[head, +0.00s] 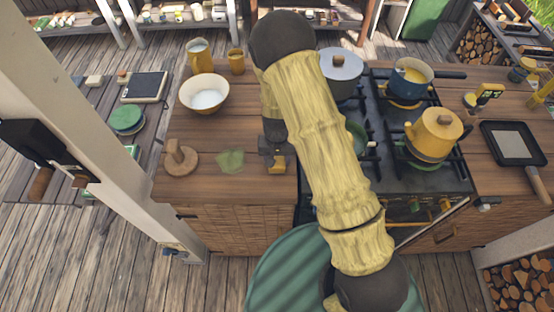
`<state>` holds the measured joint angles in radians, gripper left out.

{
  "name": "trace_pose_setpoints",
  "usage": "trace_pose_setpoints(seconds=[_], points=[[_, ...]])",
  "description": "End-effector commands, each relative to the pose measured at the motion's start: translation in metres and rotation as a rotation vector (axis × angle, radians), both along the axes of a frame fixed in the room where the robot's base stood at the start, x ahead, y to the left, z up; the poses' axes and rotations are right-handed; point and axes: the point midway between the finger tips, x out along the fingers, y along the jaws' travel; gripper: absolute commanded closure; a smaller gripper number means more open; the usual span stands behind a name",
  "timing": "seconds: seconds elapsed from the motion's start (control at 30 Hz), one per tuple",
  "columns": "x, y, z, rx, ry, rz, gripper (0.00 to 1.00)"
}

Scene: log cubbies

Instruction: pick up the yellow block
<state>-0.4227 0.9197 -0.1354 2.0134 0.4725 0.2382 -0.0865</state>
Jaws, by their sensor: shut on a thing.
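The yellow block (277,168) is at the front of the wooden counter (210,187), left of the stove, with only part of it showing. My gripper (272,158) is right over it, pointing down, and is shut on it. The arm hides part of the gripper and the area to the right. I cannot tell whether the block touches the counter or is slightly raised.
A green leaf-like patch (230,162) and a wooden press with a knob (177,158) lie left of my gripper. A bowl (204,94) and two yellow mugs stand behind. The stove (436,178) with pots and a yellow kettle (437,133) is right. A white post (92,120) rises at left.

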Motion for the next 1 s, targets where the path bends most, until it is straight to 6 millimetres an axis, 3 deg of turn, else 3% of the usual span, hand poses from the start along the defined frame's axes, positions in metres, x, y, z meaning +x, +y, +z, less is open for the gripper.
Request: trace_pose_setpoints(seconds=[0.27,0.63,1.0], points=[[0.0,0.001,0.025,0.001,-0.003,0.001,0.73],[0.001,0.001,0.087,0.002,-0.004,0.002,0.73],[0.0,0.0,0.099,0.0,0.0,0.0,0.73]])
